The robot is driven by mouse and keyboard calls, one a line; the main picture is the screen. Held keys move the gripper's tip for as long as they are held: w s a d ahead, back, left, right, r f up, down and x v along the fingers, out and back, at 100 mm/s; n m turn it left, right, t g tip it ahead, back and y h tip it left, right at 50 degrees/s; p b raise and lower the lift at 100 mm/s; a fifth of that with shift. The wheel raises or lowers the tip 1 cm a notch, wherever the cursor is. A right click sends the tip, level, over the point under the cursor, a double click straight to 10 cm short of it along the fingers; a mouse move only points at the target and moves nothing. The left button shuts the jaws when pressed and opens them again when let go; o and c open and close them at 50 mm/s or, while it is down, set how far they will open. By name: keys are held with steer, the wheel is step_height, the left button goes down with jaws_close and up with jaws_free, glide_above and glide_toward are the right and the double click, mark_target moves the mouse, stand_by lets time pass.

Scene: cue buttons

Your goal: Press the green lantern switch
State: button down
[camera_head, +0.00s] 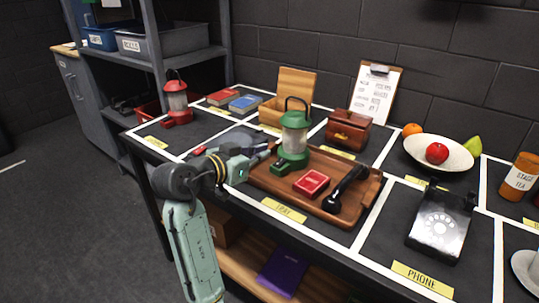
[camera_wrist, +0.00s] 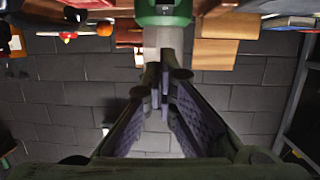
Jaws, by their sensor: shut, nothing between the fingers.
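The green lantern (camera_head: 294,135) stands upright on the wooden tray, with a clear chamber and a wire handle. My gripper (camera_head: 268,152) is shut and empty, just left of the lantern's green base. In the wrist view, which looks upside down, my gripper (camera_wrist: 161,72) points toward the green lantern base (camera_wrist: 178,20) at the top edge. A small dark patch shows on that base; I cannot tell if it is the switch. I cannot tell whether the fingertips touch the lantern.
The wooden tray (camera_head: 262,181) also holds a red card box (camera_head: 312,184) and a black telephone handset (camera_head: 345,188). A red lantern (camera_head: 176,100) stands at the back left. Behind are a wooden box (camera_head: 296,82) and a small brown chest (camera_head: 347,130). A fruit bowl (camera_head: 463,161) stands right.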

steer(key=v, duration=0.5)
steer(key=shift+s+f+b, duration=0.1)
steer(key=shift+f+b, duration=0.2)
steer(key=shift+b, duration=0.1)
steer(key=shift+a, duration=0.1)
